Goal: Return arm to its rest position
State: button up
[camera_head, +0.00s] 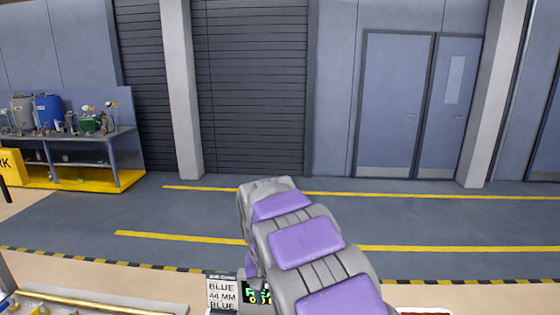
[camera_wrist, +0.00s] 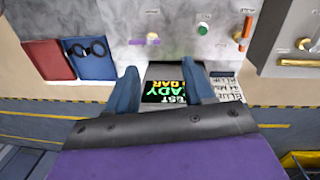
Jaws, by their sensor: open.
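My arm (camera_head: 305,245), grey with purple panels, reaches up and forward from the bottom of the head view. Its gripper end is hidden there behind the arm links. In the wrist view my gripper (camera_wrist: 165,88) shows two blue-grey fingers, spread apart with nothing held between them. Behind the gap is a dark display (camera_wrist: 165,88) with green and yellow lettering. I cannot tell how far the fingertips are from it.
A label plate (camera_head: 222,292) reading "BLUE 44 MM BLUE" stands beside the arm. A workbench (camera_head: 85,140) stands far left. The floor beyond is clear.

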jog(key=s+d+r+m+g+b, duration=0.1)
jog(key=s+d+r, duration=0.1)
jog(key=s+d, duration=1.2)
jog(key=s+d+f, duration=0.1)
jog(key=s+f, duration=0.1)
jog(key=s, duration=0.9)
jog(key=s+d+f+y+b, duration=0.1)
jog(key=s+f, duration=0.2)
jog(key=s, duration=0.8)
jog(key=shift+s+f+g, duration=0.15)
jog(key=shift+g, duration=0.15)
